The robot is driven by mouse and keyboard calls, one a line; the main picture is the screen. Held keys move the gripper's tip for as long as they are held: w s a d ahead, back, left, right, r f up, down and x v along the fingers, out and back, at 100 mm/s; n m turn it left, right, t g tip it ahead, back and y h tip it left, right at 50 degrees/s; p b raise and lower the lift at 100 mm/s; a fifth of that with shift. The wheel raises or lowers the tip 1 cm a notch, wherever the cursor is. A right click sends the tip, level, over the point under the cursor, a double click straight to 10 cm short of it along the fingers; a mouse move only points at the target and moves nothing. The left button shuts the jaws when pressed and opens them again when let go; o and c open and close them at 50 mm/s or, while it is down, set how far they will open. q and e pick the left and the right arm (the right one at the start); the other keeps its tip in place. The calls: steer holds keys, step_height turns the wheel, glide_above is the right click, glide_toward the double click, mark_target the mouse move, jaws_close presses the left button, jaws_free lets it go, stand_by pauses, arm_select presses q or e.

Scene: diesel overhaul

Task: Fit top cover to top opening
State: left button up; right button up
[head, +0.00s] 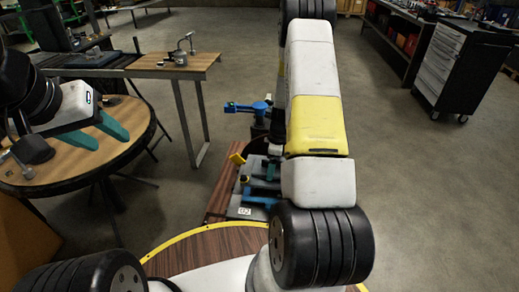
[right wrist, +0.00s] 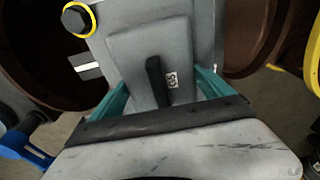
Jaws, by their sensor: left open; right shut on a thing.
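In the right wrist view, a grey plate with a black bar handle (right wrist: 157,80) and a small printed tag fills the space between the two teal fingers of my right gripper (right wrist: 160,82). I take this plate to be the top cover (right wrist: 140,50). The right fingers are shut on it, one on each side. It lies over or just above a larger grey body (right wrist: 207,35); I cannot tell whether they touch. The top opening is not visible. In the head view, my left gripper (head: 112,137) is open and empty above the round wooden table at the left.
A round table (head: 60,175) stands left, a wooden bench (head: 180,66) behind it. A grey unit (head: 240,211) with blue and yellow parts sits ahead, partly hidden by my right arm. A tool cabinet (head: 440,62) stands back right. The floor at the right is clear.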

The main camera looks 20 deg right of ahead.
steer(key=shift+f, duration=3.4)
steer(key=shift+f, duration=0.9)
steer(key=o, duration=1.5)
steer(key=shift+c, duration=0.2)
steer(key=shift+s+d+r, duration=0.1)
steer(key=shift+d+r, duration=0.05)
steer(key=shift+r, duration=1.15)
steer(key=shift+d+r, duration=0.15)
steer(key=shift+r, duration=1.15)
steer(key=shift+s+d+r, duration=0.1)
steer(key=shift+d+r, duration=0.05)
steer(key=shift+r, duration=1.15)
